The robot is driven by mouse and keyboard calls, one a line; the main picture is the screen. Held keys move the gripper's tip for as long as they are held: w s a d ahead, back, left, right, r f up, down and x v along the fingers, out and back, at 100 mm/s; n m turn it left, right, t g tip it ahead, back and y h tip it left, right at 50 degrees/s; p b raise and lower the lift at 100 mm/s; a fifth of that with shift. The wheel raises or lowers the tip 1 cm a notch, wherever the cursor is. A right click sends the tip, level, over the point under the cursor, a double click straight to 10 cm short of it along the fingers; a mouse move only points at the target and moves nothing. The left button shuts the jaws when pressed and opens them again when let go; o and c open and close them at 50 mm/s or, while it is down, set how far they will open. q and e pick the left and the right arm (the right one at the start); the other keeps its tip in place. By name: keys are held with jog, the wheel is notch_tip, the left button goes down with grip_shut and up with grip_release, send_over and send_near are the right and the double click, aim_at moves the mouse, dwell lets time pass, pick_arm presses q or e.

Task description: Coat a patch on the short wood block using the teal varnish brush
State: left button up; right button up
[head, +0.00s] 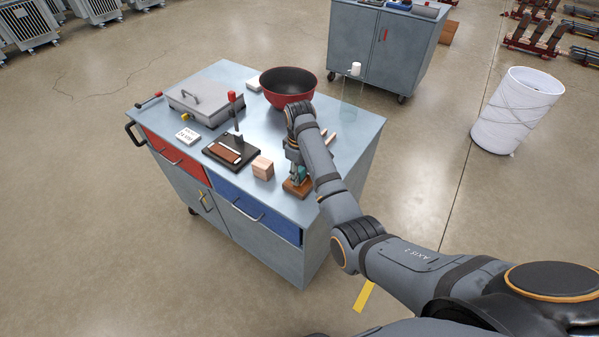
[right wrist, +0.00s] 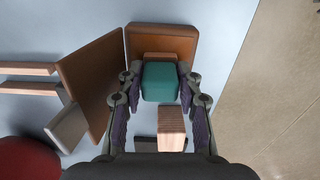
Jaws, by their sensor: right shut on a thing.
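My right gripper (head: 298,160) points down at the front right of the workbench. It is shut on the teal varnish brush (head: 302,173), whose teal block shows between the purple-padded fingers in the right wrist view (right wrist: 160,82). A brown wooden piece (head: 296,188) lies under it; in the right wrist view it reaches past the brush (right wrist: 160,38). I cannot tell whether brush and brown piece touch. The short wood block (head: 263,168), pale and striped, stands left of the gripper. It also shows in the right wrist view (right wrist: 172,128). My left gripper is out of view.
A dark stand with a red-knobbed lever (head: 235,113), a lidded grey box (head: 206,92) and a red bowl (head: 287,86) stand left and behind. A capped clear cylinder (head: 353,88) stands at the back right. A brown board (right wrist: 92,78) is beside the gripper.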

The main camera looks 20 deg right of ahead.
aim_at(300, 169)
jog(key=shift+s+f+p, duration=0.15)
jog(key=shift+f+p, duration=0.05)
jog(key=shift+p, duration=0.1)
dwell(1.2)
notch_tip(300, 169, up, 7)
jog(key=p, duration=0.9)
jog(key=shift+r, duration=0.2)
jog(key=shift+f, duration=0.1)
